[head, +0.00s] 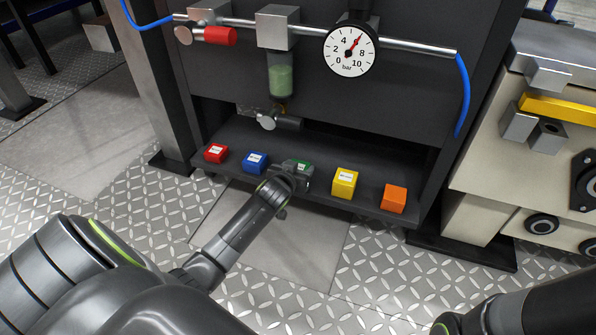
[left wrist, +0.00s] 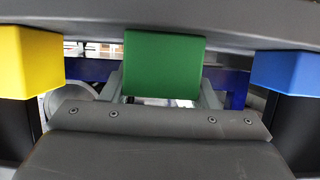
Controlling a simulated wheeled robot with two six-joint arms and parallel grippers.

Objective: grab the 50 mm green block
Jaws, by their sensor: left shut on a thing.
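The green block (head: 304,167) sits in the middle of a row of blocks on a dark shelf (head: 330,194). My left gripper (head: 297,168) reaches it from the front and is shut on it, covering part of it in the head view. In the left wrist view the green block (left wrist: 164,65) fills the middle of the picture, between the two fingers. The right gripper is not in view; only part of my right arm shows at the bottom right of the head view.
A red block (head: 215,153) and a blue block (head: 255,162) stand to the left on the shelf. A yellow block (head: 344,183) and an orange block (head: 394,198) stand to the right. A gauge (head: 350,51) and a valve (head: 280,120) are above. The floor in front is clear.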

